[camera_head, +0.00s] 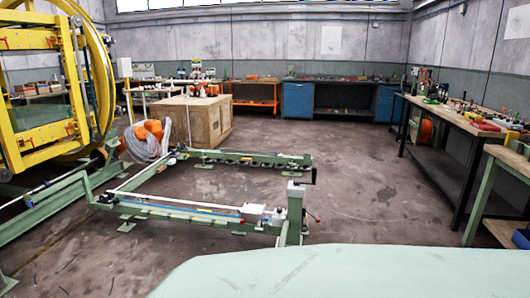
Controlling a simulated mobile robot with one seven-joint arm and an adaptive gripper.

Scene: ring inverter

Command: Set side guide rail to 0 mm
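A low green conveyor frame stands on the floor left of centre. Its near side carries a long pale rail with a blue strip (180,208), which may be the side guide rail; I cannot be sure. A white block (253,210) sits at this rail's right end. A green post (295,205) stands at the right end, with a dark crank-like handle (313,176) near its top. A thin lever with a red tip (316,219) sticks out beside the post. No scale or millimetre reading is legible. My gripper is not in view.
A pale green surface (370,272) fills the bottom right. A yellow ring machine (95,80) stands at the left. A wooden crate (195,120) and orange-and-grey coils (147,142) lie behind the frame. A workbench (455,120) lines the right. The floor right of the frame is clear.

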